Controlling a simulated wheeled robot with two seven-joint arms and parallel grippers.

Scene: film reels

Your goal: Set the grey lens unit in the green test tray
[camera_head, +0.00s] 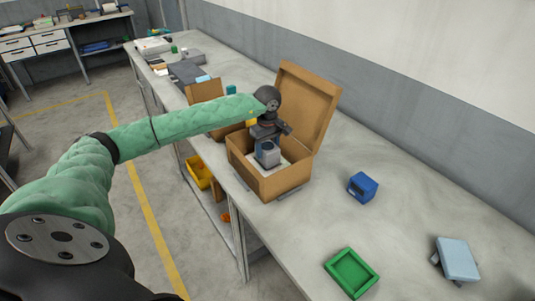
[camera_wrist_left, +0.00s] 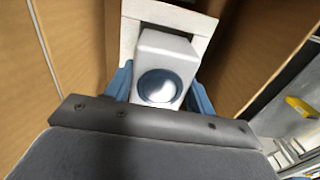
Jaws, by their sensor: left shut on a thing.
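The grey lens unit (camera_head: 268,156) is inside the open cardboard box (camera_head: 283,186), over a white insert. My left gripper (camera_head: 268,146) reaches down into the box and is shut on the unit. In the left wrist view, the lens unit (camera_wrist_left: 164,68) is a pale block with a round dark lens, between the blue fingers of my left gripper (camera_wrist_left: 160,90). I cannot tell whether the unit still touches the insert. The green test tray (camera_head: 374,282) lies empty on the bench at the front right. My right gripper is not in view.
The box's lid (camera_head: 311,103) stands up at the back. A light blue device (camera_head: 458,259) stands right of the tray. The bench between them is clear.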

